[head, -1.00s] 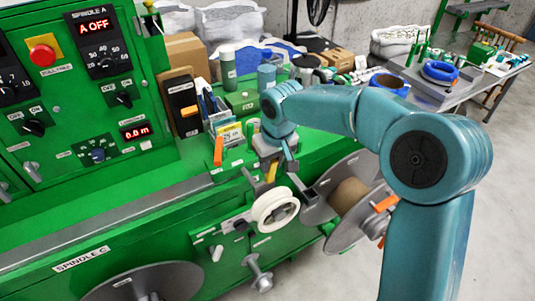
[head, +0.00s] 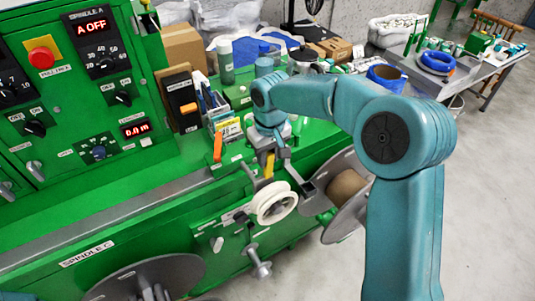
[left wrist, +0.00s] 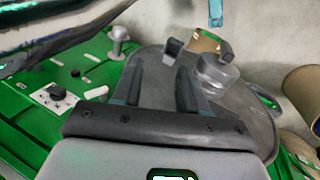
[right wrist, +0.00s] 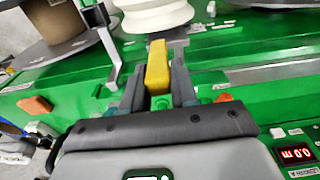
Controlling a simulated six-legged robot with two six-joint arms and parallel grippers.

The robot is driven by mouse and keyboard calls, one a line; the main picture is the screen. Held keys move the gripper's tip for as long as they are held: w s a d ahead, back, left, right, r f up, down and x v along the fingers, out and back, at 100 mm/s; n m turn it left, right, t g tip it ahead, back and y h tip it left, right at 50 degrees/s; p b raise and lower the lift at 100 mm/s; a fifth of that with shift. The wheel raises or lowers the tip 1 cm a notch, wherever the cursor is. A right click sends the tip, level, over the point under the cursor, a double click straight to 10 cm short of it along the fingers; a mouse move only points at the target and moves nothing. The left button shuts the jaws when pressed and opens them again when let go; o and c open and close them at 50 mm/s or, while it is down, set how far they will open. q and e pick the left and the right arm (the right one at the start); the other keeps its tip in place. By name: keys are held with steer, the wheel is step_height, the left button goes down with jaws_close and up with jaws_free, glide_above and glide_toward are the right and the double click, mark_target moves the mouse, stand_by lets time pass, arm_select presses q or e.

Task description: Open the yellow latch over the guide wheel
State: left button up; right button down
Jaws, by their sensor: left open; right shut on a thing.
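The yellow latch (head: 268,165) stands upright just above the white guide wheel (head: 275,203) on the front of the green machine in the head view. In the right wrist view, my right gripper (right wrist: 157,88) is shut on the yellow latch (right wrist: 157,66), whose upper end sticks out between the fingers. The white guide wheel (right wrist: 155,14) lies just beyond it. In the head view the right gripper (head: 270,148) is small and partly hidden by its own wrist. My left gripper (left wrist: 160,82) is open and empty in the left wrist view; it is outside the head view.
A grey reel with a brown core (head: 348,190) is right of the wheel. A large grey disc (head: 150,280) is at the lower left. A grey disc (left wrist: 235,110) lies beyond my left fingers. Small boxes and bottles crowd the machine top behind the latch. Open floor is at the right.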

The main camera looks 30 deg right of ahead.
steer(key=c, duration=1)
jaws_free()
steer(key=shift+o, duration=0.2)
steer(key=shift+r, duration=0.35)
step_height(320, 180, up, 16)
steer(key=s, duration=0.1)
steer(key=shift+f+b, duration=0.2)
steer(key=shift+b, duration=0.15)
steer(key=shift+s, duration=0.15)
